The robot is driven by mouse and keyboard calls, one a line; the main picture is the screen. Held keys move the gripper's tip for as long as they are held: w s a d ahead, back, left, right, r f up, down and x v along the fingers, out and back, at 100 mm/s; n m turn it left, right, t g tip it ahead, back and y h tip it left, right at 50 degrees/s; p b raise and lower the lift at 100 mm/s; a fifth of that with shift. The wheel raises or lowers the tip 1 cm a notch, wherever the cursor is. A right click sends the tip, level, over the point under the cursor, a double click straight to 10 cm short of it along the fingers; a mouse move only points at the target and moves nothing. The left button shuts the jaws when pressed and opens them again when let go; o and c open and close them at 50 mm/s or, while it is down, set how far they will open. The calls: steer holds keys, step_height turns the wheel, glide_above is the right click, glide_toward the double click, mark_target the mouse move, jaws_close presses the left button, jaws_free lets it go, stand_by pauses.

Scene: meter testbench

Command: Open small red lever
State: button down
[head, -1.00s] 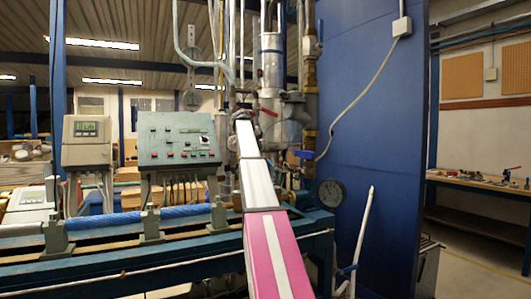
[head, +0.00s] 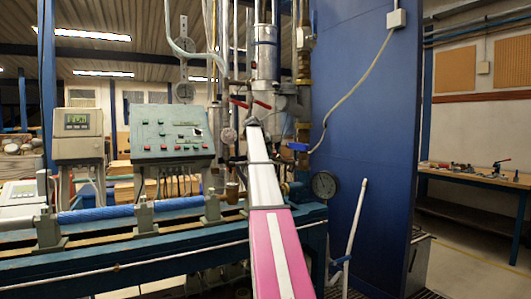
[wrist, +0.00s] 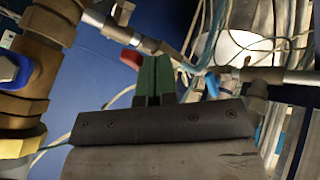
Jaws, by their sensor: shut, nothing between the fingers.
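Two red levers show side by side on the pipework in the head view, a left one (head: 238,102) and a right one (head: 262,105); I cannot tell which is the small one. My gripper (head: 251,121) is at the far end of my arm, just below them in the picture. In the wrist view my gripper (wrist: 155,76) has its green fingers together, with nothing between them. A red lever (wrist: 131,59) lies just left of the fingertips, apparently apart from them. Its joint with the pipe is partly unclear.
A blue handle (wrist: 12,68) on a brass fitting is at the wrist view's left, and a smaller blue lever (wrist: 212,85) is right of the fingers. Pipes surround the gripper. A control panel (head: 172,132) stands left, a blue wall panel (head: 355,110) right.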

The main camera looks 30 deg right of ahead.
steer(key=shift+s+d+n+t, duration=0.2)
steer(key=shift+s+n+t, duration=0.2)
steer(key=shift+n, duration=0.2)
steer(key=d+n+t, duration=0.1)
steer(key=s+n+t+y, duration=0.1)
steer(key=n, duration=0.1)
steer(key=shift+s+d, duration=0.2)
steer(key=shift+d, duration=0.15)
steer(key=shift+d+n, duration=0.2)
steer(key=shift+n, duration=0.1)
steer(key=shift+s+d, duration=0.15)
steer(key=shift+d, duration=0.05)
stand_by(0.5)
steer(key=s+a+r, duration=0.4)
steer(key=a+r, duration=0.4)
steer(key=shift+a, duration=0.35)
